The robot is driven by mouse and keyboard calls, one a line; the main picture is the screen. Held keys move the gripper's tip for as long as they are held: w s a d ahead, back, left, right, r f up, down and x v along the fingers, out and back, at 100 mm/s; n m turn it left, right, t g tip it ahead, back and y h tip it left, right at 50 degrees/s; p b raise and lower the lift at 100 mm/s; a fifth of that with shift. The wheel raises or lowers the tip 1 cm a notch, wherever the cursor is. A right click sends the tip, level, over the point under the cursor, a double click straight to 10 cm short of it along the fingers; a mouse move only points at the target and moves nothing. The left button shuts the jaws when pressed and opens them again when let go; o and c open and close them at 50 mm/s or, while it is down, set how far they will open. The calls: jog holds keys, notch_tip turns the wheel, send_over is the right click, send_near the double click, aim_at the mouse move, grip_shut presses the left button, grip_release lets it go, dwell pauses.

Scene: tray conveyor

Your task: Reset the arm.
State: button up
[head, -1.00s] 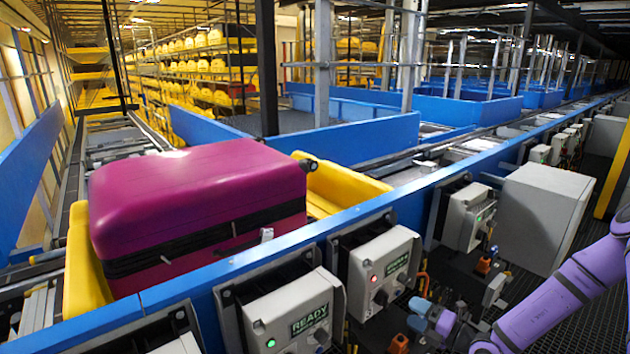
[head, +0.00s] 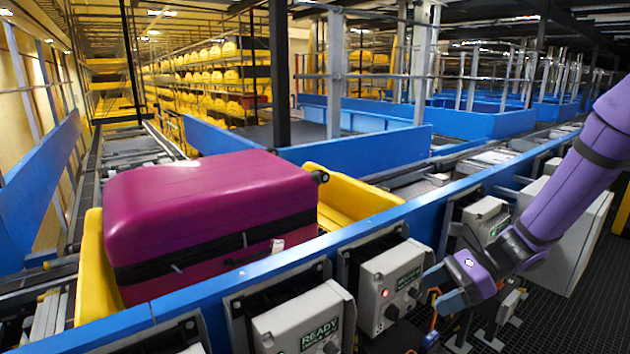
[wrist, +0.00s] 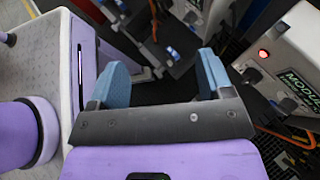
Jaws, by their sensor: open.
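My purple arm comes in from the right in the head view, with my gripper (head: 441,289) low and in front of the conveyor's control boxes. Its two blue fingers are parted. In the wrist view my gripper (wrist: 162,75) is open, with nothing between the blue fingers. A grey control box with a red light (head: 388,284) is just left of my gripper in the head view. The same box shows at the right in the wrist view (wrist: 292,60), apart from the fingers.
A magenta suitcase (head: 210,215) lies in a yellow tray (head: 95,290) on the conveyor behind the blue rail (head: 230,290). A READY box (head: 300,318) is at front. A large grey cabinet (head: 590,225) stands behind my arm. Dark grating floor (head: 565,325) lies at lower right.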

jog(key=s+d+r+n+t+h, duration=0.3)
jog(key=s+r+n+h, duration=0.3)
jog(key=s+r+n, duration=0.3)
jog(key=s+d+r+n+t+h, duration=0.2)
jog(key=s+r+n+h, duration=0.3)
jog(key=s+r+n, duration=0.4)
notch_tip(320, 180, up, 4)
jog(key=shift+s+d+r+n+t+h, duration=0.25)
jog(key=shift+s+d+t+h, duration=0.2)
jog(key=shift+s, duration=0.7)
